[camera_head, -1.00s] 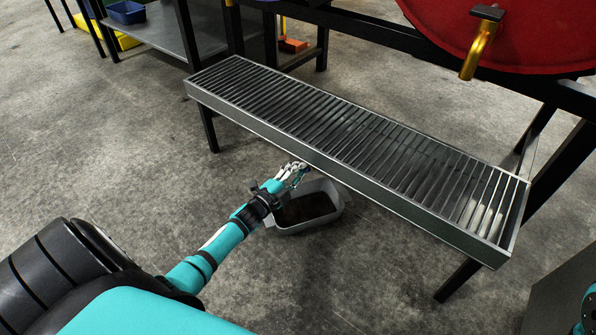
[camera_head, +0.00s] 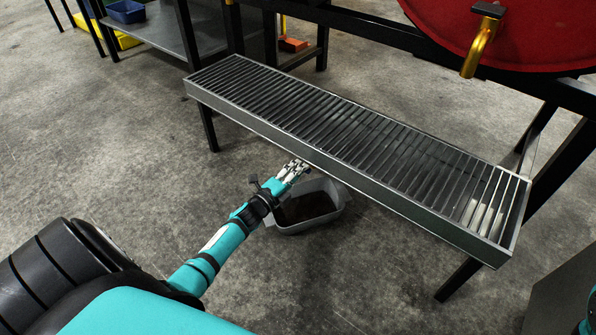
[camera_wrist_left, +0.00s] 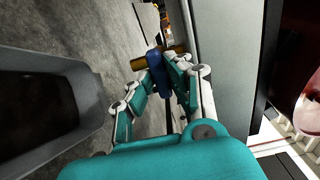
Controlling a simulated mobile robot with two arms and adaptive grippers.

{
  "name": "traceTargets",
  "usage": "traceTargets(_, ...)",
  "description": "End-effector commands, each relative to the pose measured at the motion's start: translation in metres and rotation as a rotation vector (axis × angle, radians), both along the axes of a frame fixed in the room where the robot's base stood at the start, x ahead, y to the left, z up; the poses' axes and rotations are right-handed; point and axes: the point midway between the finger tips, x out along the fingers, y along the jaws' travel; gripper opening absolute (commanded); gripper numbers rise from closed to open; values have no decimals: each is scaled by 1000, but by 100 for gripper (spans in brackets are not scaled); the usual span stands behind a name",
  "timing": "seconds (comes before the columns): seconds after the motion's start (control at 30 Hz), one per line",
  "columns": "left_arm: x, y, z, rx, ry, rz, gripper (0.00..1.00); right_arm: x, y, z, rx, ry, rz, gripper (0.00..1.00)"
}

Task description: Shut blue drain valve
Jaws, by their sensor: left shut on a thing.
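The blue drain valve (camera_wrist_left: 157,74) shows in the left wrist view as a blue lever on a brass pipe (camera_wrist_left: 138,64). The lever's visible part runs across the pipe in that picture. My left gripper (camera_wrist_left: 160,80) is shut on the blue lever, with a finger on either side of it. In the head view my left gripper (camera_head: 296,168) is at the front edge of the slatted metal tray (camera_head: 240,122). The valve is hidden there by the gripper and tray edge. My right gripper is not in view.
A grey bin (camera_head: 338,188) with dark contents stands on the floor below the tray, beside my left gripper. Black frame legs (camera_head: 208,128) hold the tray. A red drum (camera_head: 540,30) with a brass tap (camera_head: 478,50) is above at right. The floor at front is clear.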

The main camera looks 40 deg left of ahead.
Motion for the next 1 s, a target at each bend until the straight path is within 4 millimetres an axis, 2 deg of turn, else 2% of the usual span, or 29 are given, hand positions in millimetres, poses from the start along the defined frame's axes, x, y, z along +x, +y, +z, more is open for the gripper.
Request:
traceTargets(0.2,-1,-1,-2,5,3,-3,0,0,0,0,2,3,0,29)
traceTargets(0.23,-1,-1,-2,5,3,-3,20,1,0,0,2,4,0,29)
traceTargets(0.37,-1,-1,-1,3,3,-2,37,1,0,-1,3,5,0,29)
traceTargets(0.4,-1,-1,-1,3,2,-2,38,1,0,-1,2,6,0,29)
traceTargets(0.73,-6,0,-2,1,3,-1,38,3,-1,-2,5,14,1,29)
traceTargets(1.0,-45,3,-2,1,3,-1,38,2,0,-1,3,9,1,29)
